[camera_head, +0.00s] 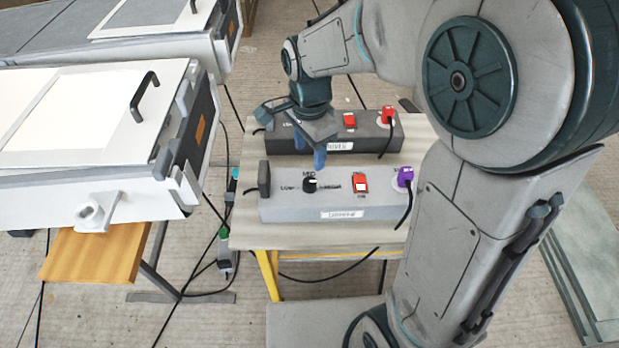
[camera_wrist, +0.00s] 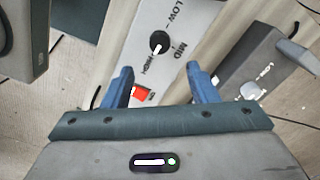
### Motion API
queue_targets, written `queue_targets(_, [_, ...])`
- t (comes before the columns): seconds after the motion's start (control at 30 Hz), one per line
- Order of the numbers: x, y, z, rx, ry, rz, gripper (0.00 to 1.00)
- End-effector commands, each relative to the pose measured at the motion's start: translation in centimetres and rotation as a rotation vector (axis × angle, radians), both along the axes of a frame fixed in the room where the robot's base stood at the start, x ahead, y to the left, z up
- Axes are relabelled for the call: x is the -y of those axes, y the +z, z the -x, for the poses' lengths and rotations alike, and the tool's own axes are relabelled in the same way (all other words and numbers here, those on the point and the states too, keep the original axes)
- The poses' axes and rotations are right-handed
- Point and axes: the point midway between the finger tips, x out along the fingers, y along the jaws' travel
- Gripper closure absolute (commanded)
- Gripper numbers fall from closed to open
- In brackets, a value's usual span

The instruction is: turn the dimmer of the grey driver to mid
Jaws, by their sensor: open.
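The light grey driver box (camera_head: 285,208) lies at the front of the small table; its label is too small to read surely. Its black round dimmer (camera_head: 309,184) sits between LOW and HIGH, with MID behind it. In the wrist view the dimmer (camera_wrist: 159,42) has a white pointer mark turned towards HIGH. My gripper (camera_head: 311,150) is above the boxes, behind the dimmer, fingers pointing down. In the wrist view its blue fingers (camera_wrist: 163,76) are apart and empty. The dimmer appears beyond the gap between them, not touched.
A dark grey box (camera_head: 365,138) with a red switch and red plug stands behind. The light box has a red switch (camera_head: 360,184) and purple plug (camera_head: 404,177). A dark block (camera_head: 264,179) stands at its left end. White moulds (camera_head: 70,130) are further left.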

Motion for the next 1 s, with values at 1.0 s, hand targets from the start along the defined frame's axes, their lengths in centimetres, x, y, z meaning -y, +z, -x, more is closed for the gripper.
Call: queue_targets(1.0, [0.0,-9.7,0.0,0.0,0.002,0.0,0.78])
